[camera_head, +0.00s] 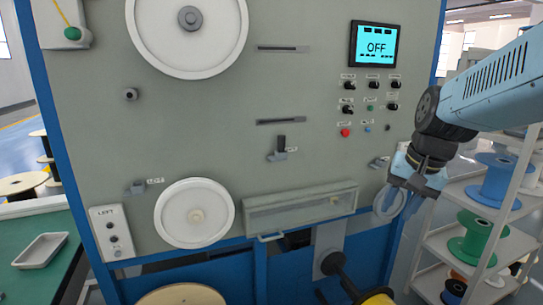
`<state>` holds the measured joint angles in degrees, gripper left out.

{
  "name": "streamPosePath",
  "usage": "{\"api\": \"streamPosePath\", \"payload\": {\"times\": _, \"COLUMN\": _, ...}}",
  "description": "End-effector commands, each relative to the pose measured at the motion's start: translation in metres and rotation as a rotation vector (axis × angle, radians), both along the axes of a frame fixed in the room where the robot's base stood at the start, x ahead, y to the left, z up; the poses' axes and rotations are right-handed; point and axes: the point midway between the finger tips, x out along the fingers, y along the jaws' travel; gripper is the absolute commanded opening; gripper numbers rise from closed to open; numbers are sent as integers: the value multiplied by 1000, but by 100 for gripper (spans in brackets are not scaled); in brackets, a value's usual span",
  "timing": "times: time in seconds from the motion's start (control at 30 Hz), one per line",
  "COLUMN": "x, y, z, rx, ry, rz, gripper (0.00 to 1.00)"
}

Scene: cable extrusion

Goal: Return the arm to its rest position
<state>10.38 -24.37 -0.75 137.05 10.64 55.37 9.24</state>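My gripper (406,196) is at the right edge of the grey machine panel, at the end of my blue arm, pointing down. It is in front of a pale ring-shaped part (388,203); I cannot tell whether they touch. The fingers are small and partly dark here, so whether they are open or shut is unclear. My arm reaches in from the upper right.
A shelf (446,240) with blue and green spools stands right. A tray (40,250) lies on a green table at left.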

Motion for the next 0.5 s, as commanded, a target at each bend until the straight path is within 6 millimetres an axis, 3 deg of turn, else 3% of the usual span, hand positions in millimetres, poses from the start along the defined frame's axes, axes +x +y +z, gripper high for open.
{"api": "streamPosePath", "payload": {"times": 0.3, "x": -50, "y": 23, "z": 26, "rx": -183, "ry": -186, "rz": 272, "gripper": 38}}
{"api": "streamPosePath", "payload": {"times": 0.5, "x": -67, "y": 28, "z": 33, "rx": -252, "ry": -256, "rz": 367, "gripper": 38}}
